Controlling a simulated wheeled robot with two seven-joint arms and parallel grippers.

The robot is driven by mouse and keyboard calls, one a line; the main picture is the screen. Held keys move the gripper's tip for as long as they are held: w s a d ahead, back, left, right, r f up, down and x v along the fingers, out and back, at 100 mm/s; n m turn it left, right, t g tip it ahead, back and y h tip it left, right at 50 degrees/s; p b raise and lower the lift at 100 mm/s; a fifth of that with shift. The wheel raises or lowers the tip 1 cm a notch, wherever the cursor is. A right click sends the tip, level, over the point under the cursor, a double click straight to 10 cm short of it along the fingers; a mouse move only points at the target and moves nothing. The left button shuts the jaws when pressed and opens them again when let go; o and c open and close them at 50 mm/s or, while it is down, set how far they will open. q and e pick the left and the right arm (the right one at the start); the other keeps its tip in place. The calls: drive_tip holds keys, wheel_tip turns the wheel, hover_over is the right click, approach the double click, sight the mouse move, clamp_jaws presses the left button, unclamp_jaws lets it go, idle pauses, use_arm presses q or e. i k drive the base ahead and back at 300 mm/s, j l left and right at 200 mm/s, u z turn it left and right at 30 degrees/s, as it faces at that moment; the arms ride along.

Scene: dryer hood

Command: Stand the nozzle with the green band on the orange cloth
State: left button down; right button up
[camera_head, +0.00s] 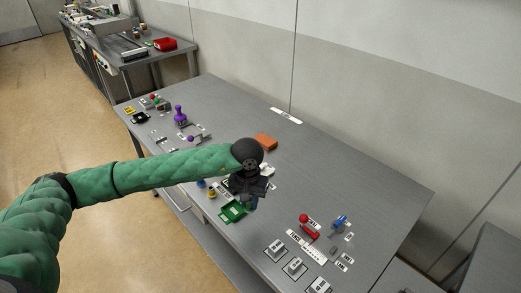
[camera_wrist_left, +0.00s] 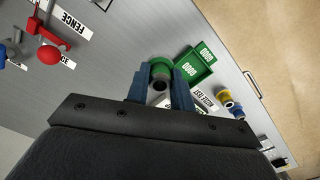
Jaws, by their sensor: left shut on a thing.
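The nozzle with the green band (camera_wrist_left: 160,72) shows in the left wrist view as a green ring around a dark opening. My left gripper (camera_wrist_left: 160,90) is shut on it, with one blue finger on each side. In the head view my left gripper (camera_head: 250,200) hangs over the near middle of the grey table, and I cannot make out the nozzle there. The orange cloth (camera_head: 265,142) lies on the table behind the gripper, apart from it. My right gripper is not in view.
A green tray marked GOOD (camera_head: 233,211) lies beside the gripper. Small blue and yellow nozzles (camera_head: 211,192) stand to its left. A red piece (camera_head: 309,226) and a blue piece (camera_head: 339,222) stand on the right. The table right of the cloth is clear.

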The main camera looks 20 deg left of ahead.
sight(265, 139)
drive_tip(key=k+u, duration=0.1)
drive_tip(key=u, duration=0.25)
drive_tip(key=k+u, duration=0.1)
drive_tip(key=u, duration=0.25)
drive_tip(key=k+j+u, duration=0.1)
drive_tip(key=u, duration=0.3)
drive_tip(key=i+j+u, duration=0.25)
drive_tip(key=i+j, duration=0.15)
drive_tip(key=i+j+u, duration=0.2)
drive_tip(key=i, duration=0.3)
drive_tip(key=i+z, duration=0.2)
drive_tip(key=z, duration=0.15)
drive_tip(key=i+j+z, duration=0.15)
drive_tip(key=z, duration=0.2)
drive_tip(key=i+j+z, duration=0.15)
drive_tip(key=z, duration=0.25)
drive_tip(key=i+z, duration=0.15)
drive_tip(key=z, duration=0.25)
drive_tip(key=i+l+z, duration=0.1)
drive_tip(key=z, duration=0.3)
drive_tip(key=i+z, duration=0.25)
drive_tip(key=z, duration=0.15)
drive_tip(key=i+j+z, duration=0.15)
drive_tip(key=z, duration=0.25)
